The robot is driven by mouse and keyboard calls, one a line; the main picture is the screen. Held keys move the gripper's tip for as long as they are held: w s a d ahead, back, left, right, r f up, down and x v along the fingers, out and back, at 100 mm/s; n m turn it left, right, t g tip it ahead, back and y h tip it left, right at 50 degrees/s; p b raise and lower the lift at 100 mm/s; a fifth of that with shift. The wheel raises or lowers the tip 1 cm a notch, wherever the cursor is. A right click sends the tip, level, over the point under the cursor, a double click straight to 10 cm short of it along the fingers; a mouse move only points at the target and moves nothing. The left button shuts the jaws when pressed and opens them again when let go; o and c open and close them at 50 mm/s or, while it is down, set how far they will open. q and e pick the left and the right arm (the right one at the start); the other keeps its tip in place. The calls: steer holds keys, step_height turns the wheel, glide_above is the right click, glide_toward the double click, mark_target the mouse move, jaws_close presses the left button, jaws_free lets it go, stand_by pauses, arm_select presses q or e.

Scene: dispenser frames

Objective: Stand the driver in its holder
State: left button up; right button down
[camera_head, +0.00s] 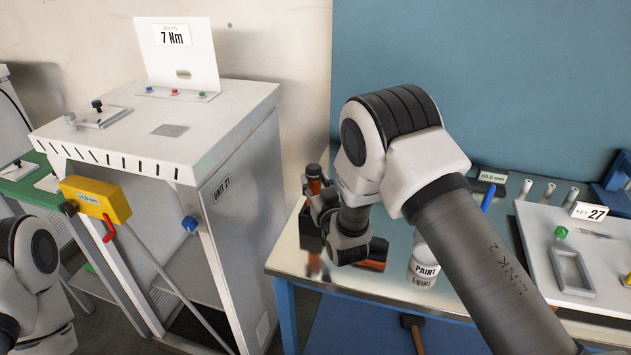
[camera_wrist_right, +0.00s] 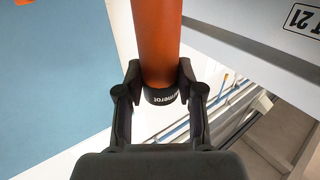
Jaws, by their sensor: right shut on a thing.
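The driver shows as an orange handle (camera_head: 314,187) with a dark top in the head view, upright at the left end of the bench. In the right wrist view the orange handle (camera_wrist_right: 156,40) with its black lettered collar fills the space between the fingers. My right gripper (camera_wrist_right: 158,80) is shut on it; in the head view the gripper (camera_head: 318,203) is partly covered by its own wrist. A dark block (camera_head: 310,238) stands just below the driver, perhaps the holder; I cannot tell whether the driver's lower end is in it. My left gripper is out of view.
A grey cabinet (camera_head: 240,190) marked UNIT 21 stands close left of the bench. A paint can (camera_head: 424,262), an orange-and-black item (camera_head: 374,262) and a white tray (camera_head: 535,250) are on the shiny bench top (camera_head: 400,290). A blue panel (camera_head: 520,80) rises behind.

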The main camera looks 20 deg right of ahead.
steer(key=c, duration=1)
jaws_free()
steer(key=shift+w+f, duration=0.1)
steer(key=shift+f, duration=0.1)
steer(key=shift+o, duration=1.4)
steer(key=shift+w, duration=0.1)
steer(key=shift+r, duration=0.1)
steer(key=shift+r+p, duration=0.3)
steer(key=shift+p, duration=0.05)
steer(key=s+b, duration=0.3)
steer(key=s, duration=0.9)
steer(key=shift+f+b, duration=0.3)
steer(key=shift+b, duration=0.1)
steer(key=shift+s, duration=0.1)
